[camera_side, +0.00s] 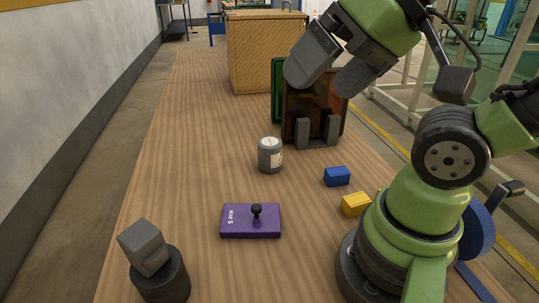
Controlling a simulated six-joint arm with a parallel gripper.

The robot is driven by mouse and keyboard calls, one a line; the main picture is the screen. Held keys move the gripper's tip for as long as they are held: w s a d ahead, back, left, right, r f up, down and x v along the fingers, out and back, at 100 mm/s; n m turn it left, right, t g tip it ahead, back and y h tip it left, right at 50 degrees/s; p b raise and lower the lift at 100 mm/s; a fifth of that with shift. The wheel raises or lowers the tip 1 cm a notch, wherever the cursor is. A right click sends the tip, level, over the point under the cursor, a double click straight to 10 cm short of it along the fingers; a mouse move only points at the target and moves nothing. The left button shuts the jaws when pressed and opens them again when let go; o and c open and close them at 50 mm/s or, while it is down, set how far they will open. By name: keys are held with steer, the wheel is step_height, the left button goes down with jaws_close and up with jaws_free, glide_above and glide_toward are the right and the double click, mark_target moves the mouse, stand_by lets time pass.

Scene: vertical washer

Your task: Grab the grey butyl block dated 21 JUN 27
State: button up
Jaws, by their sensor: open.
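A grey block (143,246) sits tilted on top of a black cylinder (162,281) at the lower left of the table. No date can be read on it. A grey can-like cylinder (269,158) with a pale label stands upright mid-table; its print is too small to read. My gripper (320,82) is open, with nothing seen between its dark fingers. It appears at the upper right, in front of the dark panel in the picture and well away from the grey block.
A purple plate (237,222) with a black knob lies at the front middle. Blue (337,176) and yellow (355,204) blocks lie near my base. A brown panel (300,118) stands in a grey holder, before a wooden crate (262,60).

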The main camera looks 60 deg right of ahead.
steer(key=w+f, duration=0.1)
steer(key=w, duration=0.7)
steer(key=m+g+h, duration=0.3)
steer(key=m+h, duration=0.2)
steer(key=h, duration=0.2)
glide_above(270, 143)
steer(key=s+a, duration=0.3)
step_height(270, 143, down, 17)
steer(key=x, duration=0.3)
steer(key=shift+w+d+f, duration=0.15)
steer(key=shift+d+f, duration=0.05)
steer(key=shift+f, duration=0.1)
steer(key=shift+a+x, duration=0.15)
steer(key=shift+x, duration=1.35)
steer(key=shift+a+x, duration=0.1)
steer(key=shift+x, duration=1.4)
steer(key=shift+f, duration=0.15)
